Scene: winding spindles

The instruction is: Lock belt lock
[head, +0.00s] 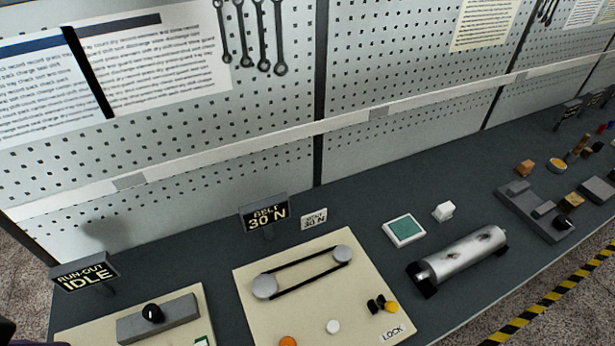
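The belt board (250,310) is a cream panel at the lower middle of the head view. A black belt (305,271) runs around two grey pulleys, the left one (265,286) larger than the right one (343,253). The belt lock (376,305), a small black part with a yellow end, sits at the board's right side above a LOCK label (392,332). From here I cannot tell its lock position. A dark BELT display (265,214) behind the board reads 30 N. Neither gripper shows in the head view.
A white card (314,219) also reads 30 N. An orange knob (288,342) and white knob (333,327) sit on the board. A metal roller (460,258) lies to the right. A RUN-OUT display (85,272) reads IDLE. A pegboard wall (400,150) stands behind.

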